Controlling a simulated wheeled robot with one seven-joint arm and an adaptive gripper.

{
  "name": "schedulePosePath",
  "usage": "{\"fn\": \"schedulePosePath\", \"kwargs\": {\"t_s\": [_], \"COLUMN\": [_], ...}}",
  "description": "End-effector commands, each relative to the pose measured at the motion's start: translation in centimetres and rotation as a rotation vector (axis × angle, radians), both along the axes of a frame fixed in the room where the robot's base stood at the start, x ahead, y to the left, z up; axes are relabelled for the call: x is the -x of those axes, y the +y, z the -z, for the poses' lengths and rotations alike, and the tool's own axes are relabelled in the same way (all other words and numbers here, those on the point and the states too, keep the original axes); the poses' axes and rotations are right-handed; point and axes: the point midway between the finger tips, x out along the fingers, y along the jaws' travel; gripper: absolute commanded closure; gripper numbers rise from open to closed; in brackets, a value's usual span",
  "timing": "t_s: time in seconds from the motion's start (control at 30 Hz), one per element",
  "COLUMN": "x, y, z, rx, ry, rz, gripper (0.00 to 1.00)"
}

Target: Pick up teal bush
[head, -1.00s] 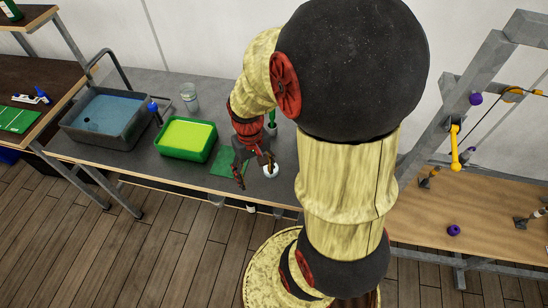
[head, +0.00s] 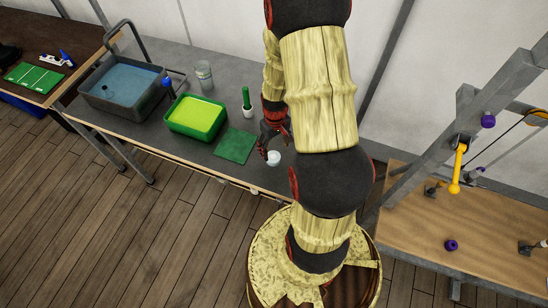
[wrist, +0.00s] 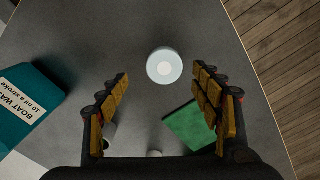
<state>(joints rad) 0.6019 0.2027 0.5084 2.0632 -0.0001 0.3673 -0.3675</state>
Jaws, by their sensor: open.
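A small round pale piece with a faint teal tint (wrist: 164,66), seemingly the teal bush, rests on the grey bench. In the head view it is the small whitish piece (head: 273,158) near the bench's front edge. My gripper (wrist: 161,82) is open and empty, its two padded fingers spread apart. In the wrist view the piece lies ahead of the gap, slightly beyond the fingertips and apart from both. In the head view my gripper (head: 275,146) hangs close by the piece, partly hidden by my arm.
A green cloth (head: 236,146) lies beside the piece. A green tray (head: 197,133), a grey basin (head: 92,103), a clear cup (head: 204,75) and a green-handled brush in a white pot (head: 248,112) stand leftward. A teal "boat wash" container (wrist: 28,100) shows in the wrist view.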

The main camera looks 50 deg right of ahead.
Motion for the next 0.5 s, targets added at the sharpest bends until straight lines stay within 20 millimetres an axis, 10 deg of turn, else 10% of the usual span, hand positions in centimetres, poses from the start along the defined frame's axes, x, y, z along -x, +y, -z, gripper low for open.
{"fn": "schedulePosePath", "kwargs": {"t_s": [0.5], "x": [-0.3], "y": [0.5], "z": [5.3], "rx": [0.000], "ry": [0.000], "rz": [0.000], "gripper": [0.35]}}
